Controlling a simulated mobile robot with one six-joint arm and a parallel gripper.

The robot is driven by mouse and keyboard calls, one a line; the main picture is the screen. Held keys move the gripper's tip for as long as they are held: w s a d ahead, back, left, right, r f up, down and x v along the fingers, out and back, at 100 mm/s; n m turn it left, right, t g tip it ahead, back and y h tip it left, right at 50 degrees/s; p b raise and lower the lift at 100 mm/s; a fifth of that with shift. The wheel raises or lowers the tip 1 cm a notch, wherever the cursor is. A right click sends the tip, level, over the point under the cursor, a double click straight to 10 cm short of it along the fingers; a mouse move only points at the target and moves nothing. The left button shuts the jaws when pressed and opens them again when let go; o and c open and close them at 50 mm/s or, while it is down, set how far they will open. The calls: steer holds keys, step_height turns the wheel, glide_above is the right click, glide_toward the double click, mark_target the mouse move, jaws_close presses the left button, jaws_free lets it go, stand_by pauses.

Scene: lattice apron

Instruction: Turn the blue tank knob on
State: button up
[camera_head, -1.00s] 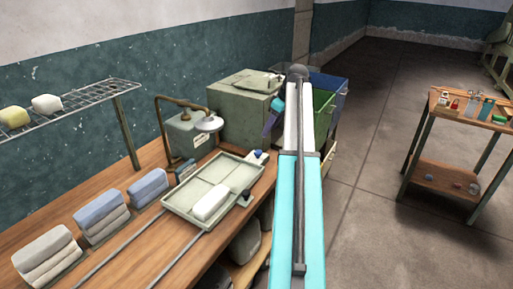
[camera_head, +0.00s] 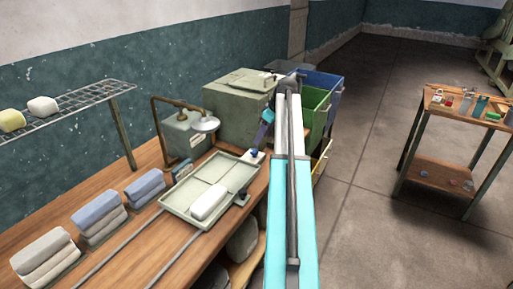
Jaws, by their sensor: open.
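A small blue knob (camera_head: 254,153) on a pale base stands at the far right corner of the tray, near the bench's right edge. The grey-green tank (camera_head: 183,140) stands against the wall behind the tray, with a brown bent pipe and a round pale head (camera_head: 203,124). My arm reaches away from me, and its purple end with my gripper (camera_head: 257,145) points down just above the blue knob. My gripper is open and holds nothing visible. Its fingertips are too small to tell whether they touch the knob.
Folded towels (camera_head: 98,217) lie left. A large green box (camera_head: 235,108) and coloured bins (camera_head: 317,108) stand behind. A side table (camera_head: 435,170) stands right, across open floor.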

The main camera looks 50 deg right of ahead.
mark_target(254, 151)
steer(key=shift+p+x, duration=0.95)
steer(key=shift+x, duration=3.35)
steer(key=c, duration=1.1)
